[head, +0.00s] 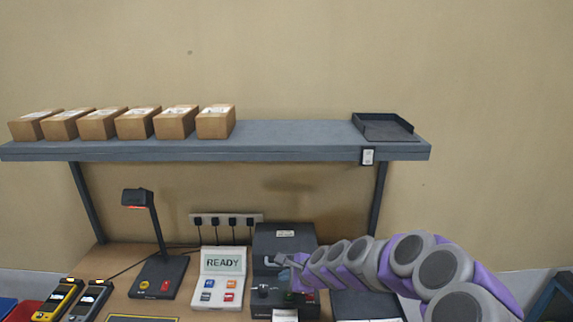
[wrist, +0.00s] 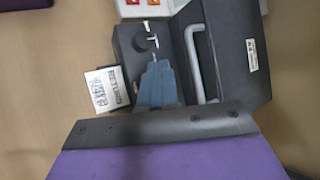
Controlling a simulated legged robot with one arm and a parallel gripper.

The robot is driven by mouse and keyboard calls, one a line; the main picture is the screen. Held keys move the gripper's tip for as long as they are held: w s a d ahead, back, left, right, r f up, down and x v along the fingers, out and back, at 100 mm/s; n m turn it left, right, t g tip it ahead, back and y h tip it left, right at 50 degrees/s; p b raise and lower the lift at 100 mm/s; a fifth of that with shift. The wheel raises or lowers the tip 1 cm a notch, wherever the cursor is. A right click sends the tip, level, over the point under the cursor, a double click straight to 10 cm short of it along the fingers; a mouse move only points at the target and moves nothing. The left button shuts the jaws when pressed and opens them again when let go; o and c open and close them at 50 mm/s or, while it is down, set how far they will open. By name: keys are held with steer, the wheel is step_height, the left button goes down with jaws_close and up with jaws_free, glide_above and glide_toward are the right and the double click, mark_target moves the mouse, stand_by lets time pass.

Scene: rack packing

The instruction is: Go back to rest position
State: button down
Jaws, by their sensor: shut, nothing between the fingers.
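My gripper (head: 284,260) is at the end of my grey and purple arm, in front of a dark machine (head: 270,240) on the table. In the wrist view my gripper (wrist: 157,75) shows as narrow blue-grey fingers, shut with nothing between them. The machine also shows in the wrist view (wrist: 240,40), with a light grey handle (wrist: 193,50) to the right of the fingers. A small metal lever and a black knob (wrist: 143,43) lie just beyond the fingertips. I cannot tell whether the fingers touch the machine.
A grey shelf (head: 290,135) above the table holds several cardboard boxes (head: 215,122) and a black tray (head: 383,127). Left of the machine are a READY display unit (head: 222,264), a black scanner stand (head: 157,275) and two handheld devices (head: 88,302). A printed label (wrist: 107,88) shows beside the fingers.

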steer(key=s+a+r+n+g, duration=0.1)
steer(key=s+r+n+g, duration=0.1)
steer(key=s+r+n, duration=0.45)
steer(key=s+r+n+g, duration=0.1)
steer(key=s+r+n, duration=0.15)
steer(key=s, duration=0.75)
steer(key=s+d+n+g+h, duration=0.1)
steer(key=s+d+n+h, duration=0.1)
steer(key=s+d, duration=0.3)
steer(key=s+d+r+n+g+h, duration=0.1)
steer(key=s+d, duration=0.4)
steer(key=s, duration=0.9)
steer(key=s+d+n+g+h, duration=0.3)
steer(key=s+d+n, duration=0.2)
steer(key=s, duration=0.4)
steer(key=shift+s+r+h, duration=0.15)
steer(key=shift+s+h, duration=0.05)
steer(key=shift+h, duration=0.1)
